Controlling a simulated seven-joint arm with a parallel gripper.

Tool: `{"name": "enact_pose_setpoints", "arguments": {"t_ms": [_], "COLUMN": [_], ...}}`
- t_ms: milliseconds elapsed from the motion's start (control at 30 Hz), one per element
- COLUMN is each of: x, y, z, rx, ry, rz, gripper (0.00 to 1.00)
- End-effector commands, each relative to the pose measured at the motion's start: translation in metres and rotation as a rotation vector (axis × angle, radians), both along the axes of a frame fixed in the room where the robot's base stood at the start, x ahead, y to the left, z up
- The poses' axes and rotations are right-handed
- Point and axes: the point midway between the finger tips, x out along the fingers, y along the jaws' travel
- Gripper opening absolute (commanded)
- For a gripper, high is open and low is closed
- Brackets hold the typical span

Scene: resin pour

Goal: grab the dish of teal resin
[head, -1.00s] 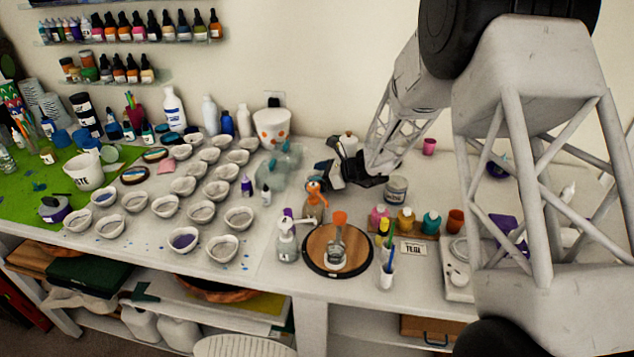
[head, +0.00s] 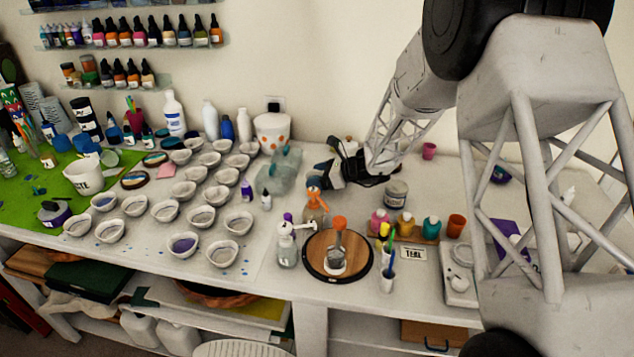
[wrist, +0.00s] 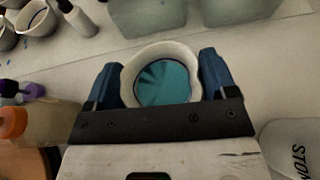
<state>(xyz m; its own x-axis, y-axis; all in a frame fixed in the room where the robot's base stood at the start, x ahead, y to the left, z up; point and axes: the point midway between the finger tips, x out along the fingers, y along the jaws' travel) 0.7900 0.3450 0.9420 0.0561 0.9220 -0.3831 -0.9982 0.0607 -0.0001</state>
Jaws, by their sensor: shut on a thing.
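The dish of teal resin (wrist: 162,82) is a white, uneven round cup with teal resin inside, seen from above in the wrist view. My gripper (wrist: 165,84) has its blue fingers on both sides of the dish, pressed against its rim. In the head view my gripper (head: 328,174) is low over the back middle of the table, right of the clear greenish containers.
Several white cups (head: 183,243) stand in rows at the left. A pump bottle (head: 286,246), an orange-topped bottle (head: 314,205) and a round wooden board (head: 318,262) are in front. A grey jar (head: 396,193) is to the right. Greenish containers (head: 281,170) are close to the left.

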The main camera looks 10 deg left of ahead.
Motion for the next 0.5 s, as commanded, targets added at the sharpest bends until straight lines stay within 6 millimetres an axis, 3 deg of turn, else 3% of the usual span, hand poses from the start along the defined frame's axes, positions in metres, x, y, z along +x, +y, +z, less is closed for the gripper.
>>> {"name": "enact_pose_setpoints", "arguments": {"t_ms": [500], "x": [0.000], "y": [0.000], "z": [0.071], "rx": [0.001], "ry": [-0.001], "rz": [-0.001], "gripper": [0.53]}}
